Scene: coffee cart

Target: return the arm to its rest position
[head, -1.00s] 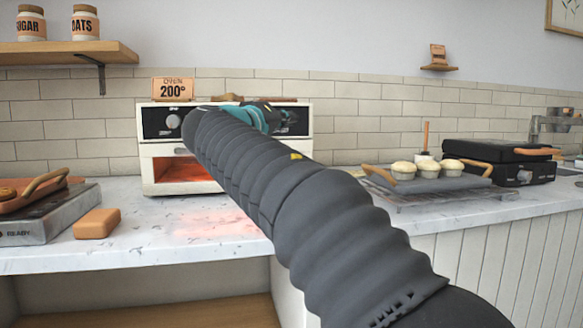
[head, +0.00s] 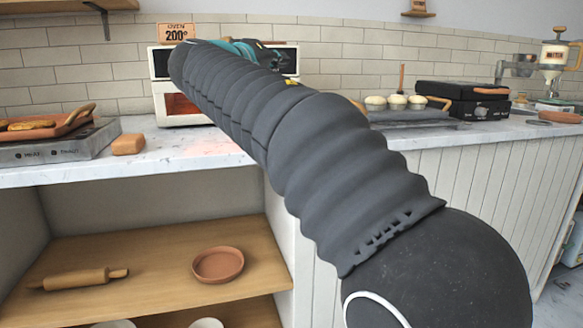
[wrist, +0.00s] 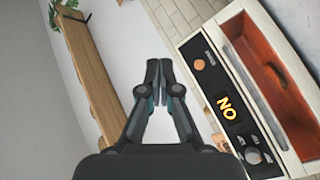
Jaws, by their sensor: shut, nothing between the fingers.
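My gripper (wrist: 158,82) is shut and empty in the wrist view, its fingertips together in front of the pale wall and clear of any object. In the head view my dark ribbed arm reaches from the lower right to the upper left and crosses in front of the oven (head: 183,105). The arm hides much of the oven, and the fingers cannot be made out there. The oven also shows tilted at the right of the wrist view (wrist: 216,75), with a lit "ON" display.
A tray (head: 420,118) with several pale muffins stands on the counter (head: 180,150), right of the arm. A black press (head: 465,100) is behind it. A tray of baked pieces (head: 75,118) is at left. Below, a wooden shelf (head: 150,270) holds a rolling pin (head: 80,280) and a dish (head: 218,264).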

